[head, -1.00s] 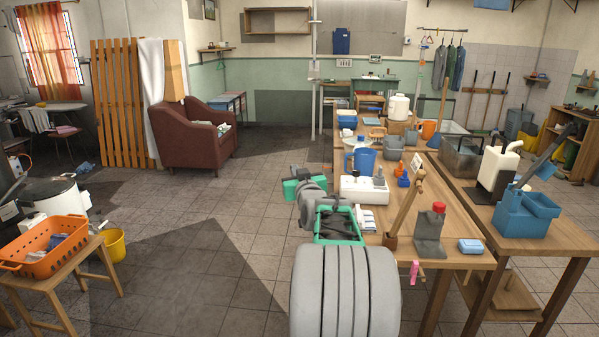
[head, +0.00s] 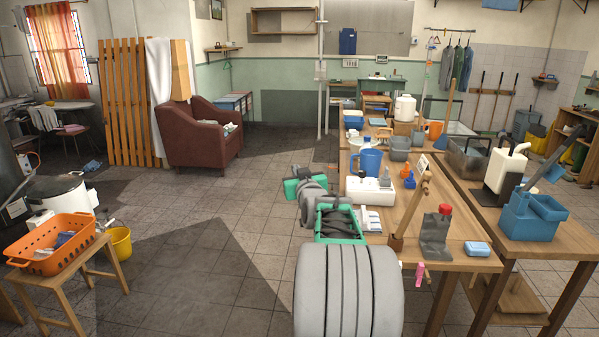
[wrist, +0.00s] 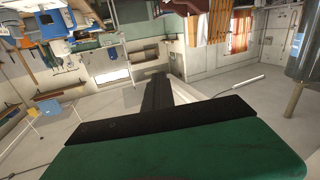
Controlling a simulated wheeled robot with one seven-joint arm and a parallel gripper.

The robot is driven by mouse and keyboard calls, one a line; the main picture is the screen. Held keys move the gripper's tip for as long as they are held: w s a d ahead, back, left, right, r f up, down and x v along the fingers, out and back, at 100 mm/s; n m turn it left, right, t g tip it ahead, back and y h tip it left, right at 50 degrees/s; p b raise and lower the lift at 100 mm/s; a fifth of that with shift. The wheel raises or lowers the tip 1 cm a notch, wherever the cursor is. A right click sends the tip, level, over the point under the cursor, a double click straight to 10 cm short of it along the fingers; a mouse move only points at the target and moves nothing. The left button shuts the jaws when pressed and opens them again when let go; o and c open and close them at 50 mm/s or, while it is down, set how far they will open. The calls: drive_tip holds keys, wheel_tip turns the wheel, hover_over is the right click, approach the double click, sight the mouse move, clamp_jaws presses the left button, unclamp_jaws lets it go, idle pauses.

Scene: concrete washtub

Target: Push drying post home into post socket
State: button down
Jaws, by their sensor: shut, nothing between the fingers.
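A wooden post (head: 411,209) stands tilted at the near left edge of the workbench, its top leaning right. It looks like the drying post. Its foot is at a small brown block (head: 397,242), which may be the post socket; I cannot tell how deep the post sits. My gripper's black fingers (wrist: 157,82) are shut and empty in the wrist view, pointing out over open floor. In the head view my arm is folded left of the bench, apart from the post, and its fingertips cannot be made out. The post is not clearly visible in the wrist view.
A blue caddy (head: 531,218) is on the right bench. An orange basket (head: 55,252) on a stool stands left. The middle floor is clear.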

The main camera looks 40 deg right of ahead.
drive_tip(key=w+a+n+g+y+p, duration=0.1)
drive_tip(key=w+a+n+y+p, duration=0.1)
drive_tip(key=w+a, duration=0.7)
drive_tip(key=shift+w+n+y+p, duration=0.4)
drive_tip(key=shift+w+p, duration=0.8)
drive_tip(key=shift+w, duration=0.8)
idle(1.8)
drive_tip(key=shift+w, duration=0.1)
idle(0.4)
drive_tip(key=w+a+n+g+y+p, duration=0.1)
drive_tip(key=w+a+p, duration=0.3)
drive_tip(key=w+p, duration=0.1)
drive_tip(key=w+a+n+g+y+p, duration=0.1)
drive_tip(key=w+a+p, duration=0.4)
drive_tip(key=w, duration=0.3)
drive_tip(key=shift+w+a+y+p, duration=0.15)
drive_tip(key=shift+w+y+p, duration=0.15)
drive_tip(key=shift+y+p, duration=0.1)
idle(3.0)
